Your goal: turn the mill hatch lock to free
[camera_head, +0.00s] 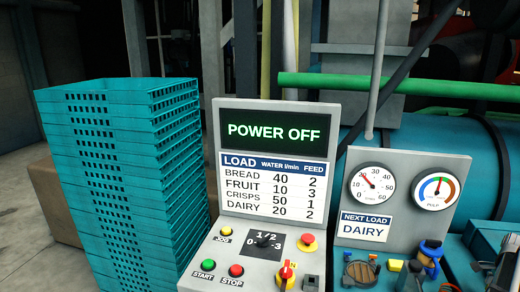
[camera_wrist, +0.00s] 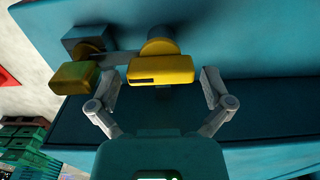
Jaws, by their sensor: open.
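In the wrist view my gripper (camera_wrist: 160,90) is open and empty, one finger on each side of a yellow block-shaped handle (camera_wrist: 162,70). The handle has a dark slot on its face and a round yellow boss behind it, against the teal machine body. It looks like the hatch lock, though no label on it can be read. It appears between or just beyond the fingertips; I cannot tell whether they touch it. A second yellow block (camera_wrist: 75,76) sits to its left, outside the fingers, joined by a grey bar. My gripper cannot be made out clearly in the head view.
The head view shows a control panel (camera_head: 232,235) whose screen (camera_head: 267,130) reads POWER OFF. A gauge board (camera_head: 400,165) with a DAIRY card stands to its right. Stacked teal crates (camera_head: 130,180) stand left. A green pipe (camera_head: 400,88) crosses above the teal machine (camera_head: 500,140).

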